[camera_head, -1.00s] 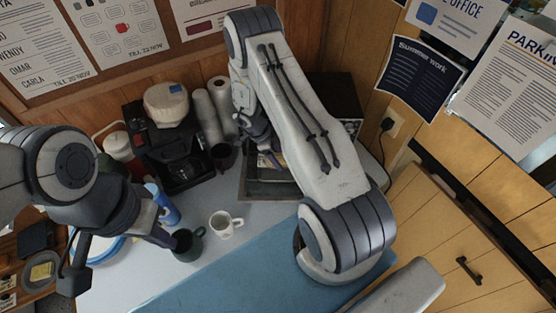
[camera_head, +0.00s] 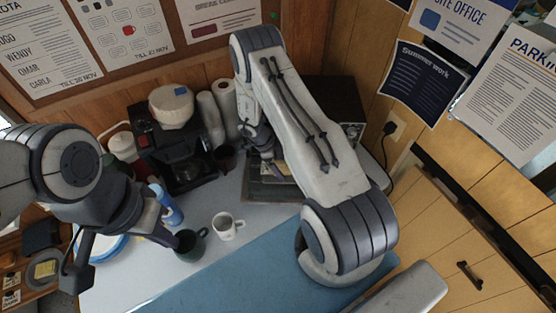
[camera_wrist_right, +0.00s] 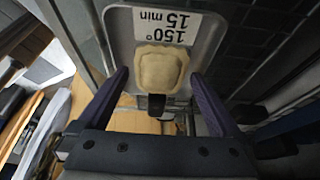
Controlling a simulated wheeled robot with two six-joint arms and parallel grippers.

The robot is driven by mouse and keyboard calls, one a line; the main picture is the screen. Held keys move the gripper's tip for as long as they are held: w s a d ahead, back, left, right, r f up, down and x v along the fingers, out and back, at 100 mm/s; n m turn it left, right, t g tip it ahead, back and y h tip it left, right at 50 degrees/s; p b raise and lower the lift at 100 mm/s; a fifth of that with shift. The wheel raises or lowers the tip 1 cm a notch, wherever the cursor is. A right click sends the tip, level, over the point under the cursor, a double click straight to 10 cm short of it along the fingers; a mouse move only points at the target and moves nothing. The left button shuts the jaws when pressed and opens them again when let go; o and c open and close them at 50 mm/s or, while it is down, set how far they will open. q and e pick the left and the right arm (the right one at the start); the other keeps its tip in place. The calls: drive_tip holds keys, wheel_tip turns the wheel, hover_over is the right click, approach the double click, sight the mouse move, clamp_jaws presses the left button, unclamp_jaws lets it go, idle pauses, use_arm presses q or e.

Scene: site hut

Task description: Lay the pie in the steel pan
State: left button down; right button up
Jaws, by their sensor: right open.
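The pale, crimped square pie (camera_wrist_right: 162,69) lies in a light grey metal pan (camera_wrist_right: 205,60) in the right wrist view, below a label reading 150°, 15 min. My right gripper (camera_wrist_right: 160,100) is open, its two purple fingers apart on either side of the pie's near edge, with nothing held between them. In the head view my right gripper (camera_head: 268,152) reaches over a grey metal tray (camera_head: 262,192) at the back of the counter, and the arm hides much of it.
A white mug (camera_head: 227,226) and a dark green mug (camera_head: 189,245) stand near my left gripper. A coffee machine (camera_head: 180,155), paper rolls (camera_head: 222,105) and a dark mug (camera_head: 224,158) stand left of the tray. A blue mat (camera_head: 225,280) lies clear in front.

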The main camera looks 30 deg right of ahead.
sight(268, 167)
drive_tip(key=shift+w+a+r+b, duration=0.1)
drive_tip(key=shift+w+r+b, duration=0.05)
drive_tip(key=shift+r+b, duration=0.2)
drive_tip(key=b+v, duration=0.2)
drive_tip(key=v, duration=0.9)
drive_tip(key=shift+r+b, duration=0.2)
drive_tip(key=shift+b, duration=0.2)
